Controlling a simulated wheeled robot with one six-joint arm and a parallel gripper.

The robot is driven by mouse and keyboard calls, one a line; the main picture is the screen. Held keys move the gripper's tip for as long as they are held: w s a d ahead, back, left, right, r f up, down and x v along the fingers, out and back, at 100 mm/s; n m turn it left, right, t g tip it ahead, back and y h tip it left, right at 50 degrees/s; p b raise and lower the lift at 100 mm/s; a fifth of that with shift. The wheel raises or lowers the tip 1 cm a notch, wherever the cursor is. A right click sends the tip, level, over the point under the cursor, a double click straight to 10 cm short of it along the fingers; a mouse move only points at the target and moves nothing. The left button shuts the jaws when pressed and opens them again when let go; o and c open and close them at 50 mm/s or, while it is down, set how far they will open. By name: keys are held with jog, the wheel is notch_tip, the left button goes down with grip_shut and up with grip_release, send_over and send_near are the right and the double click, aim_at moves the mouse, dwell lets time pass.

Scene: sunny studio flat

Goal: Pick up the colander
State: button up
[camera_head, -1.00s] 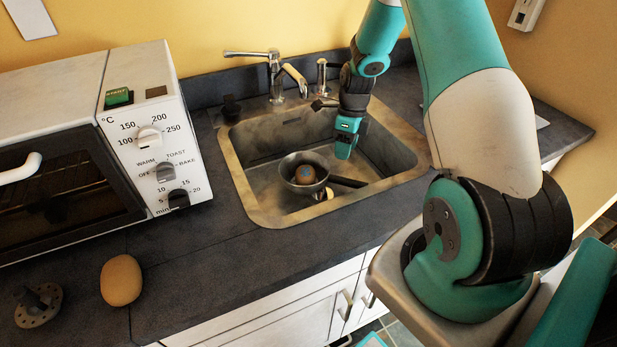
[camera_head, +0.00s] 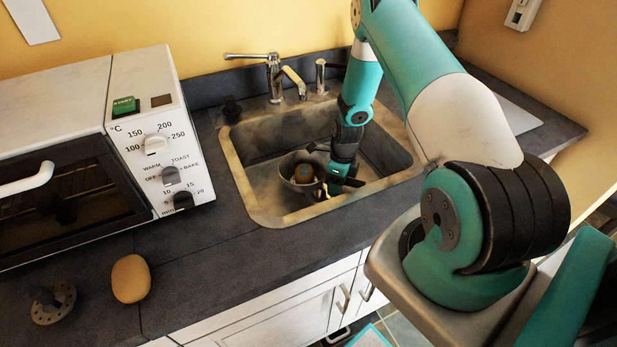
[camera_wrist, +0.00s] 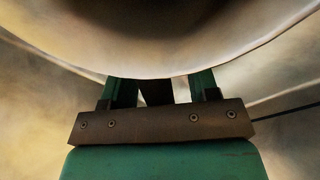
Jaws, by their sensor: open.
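The colander (camera_head: 287,168), a grey metal bowl with a dark handle, sits in the sink (camera_head: 240,180). A round brown item (camera_head: 304,172) lies inside it. In the wrist view the colander's curved wall and rim (camera_wrist: 160,65) fill the top. My gripper (camera_head: 334,184) is down in the sink at the bowl's right side, by the handle. In the wrist view my gripper (camera_wrist: 157,90) is open, its fingers apart just below the rim with a dark part, likely the handle, between them. The fingertips are hidden by the rim, so contact cannot be told.
The sink walls and front rim surround my gripper closely. A faucet (camera_head: 275,78) stands behind. A white toaster oven (camera_head: 150,130) is at left. A yellow-brown oval item (camera_head: 130,279) and a dark perforated disc (camera_head: 53,304) lie on the counter (camera_head: 230,260).

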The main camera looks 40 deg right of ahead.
grip_shut()
jog(key=shift+r, duration=0.1)
